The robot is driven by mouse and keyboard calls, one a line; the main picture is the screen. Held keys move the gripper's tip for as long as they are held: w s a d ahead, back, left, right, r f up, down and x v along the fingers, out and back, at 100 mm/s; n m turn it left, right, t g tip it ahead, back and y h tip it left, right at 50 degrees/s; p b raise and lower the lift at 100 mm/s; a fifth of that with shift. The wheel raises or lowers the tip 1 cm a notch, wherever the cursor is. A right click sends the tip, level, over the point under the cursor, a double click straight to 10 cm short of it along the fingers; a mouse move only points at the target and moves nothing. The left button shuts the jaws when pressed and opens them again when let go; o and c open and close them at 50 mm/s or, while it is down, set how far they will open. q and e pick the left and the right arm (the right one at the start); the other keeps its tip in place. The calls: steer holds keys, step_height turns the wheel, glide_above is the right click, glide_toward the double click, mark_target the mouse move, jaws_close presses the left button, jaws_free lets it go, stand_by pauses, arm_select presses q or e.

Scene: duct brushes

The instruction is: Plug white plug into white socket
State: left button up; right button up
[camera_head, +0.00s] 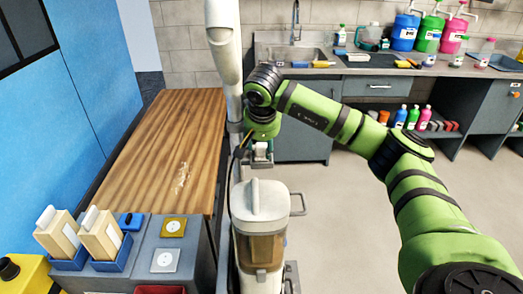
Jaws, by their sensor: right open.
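A pale square plate with a round white centre, likely the white socket (165,260), lies on the grey cabinet top at the lower left. A similar yellow plate with a white centre, likely another socket (173,227), lies just behind it. I cannot make out the white plug. My right gripper (262,160) hangs below the green wrist, beside the white post of an upright machine. It is small and partly hidden, but open, and I see nothing held in it. It is well to the right of and beyond the plates. My left gripper is not in view.
The upright machine (262,212) with its clear brown canister and dark cable stands between the cabinet and open floor. A wooden table (165,125) is mostly bare. Blue holders with cream packs (102,235) stand at the left. A sink counter (375,65) with bottles is behind.

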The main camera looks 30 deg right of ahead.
steer(key=shift+w+f, duration=0.15)
steer(key=shift+f, duration=0.25)
steer(key=c, duration=0.8)
steer(key=shift+c, duration=0.3)
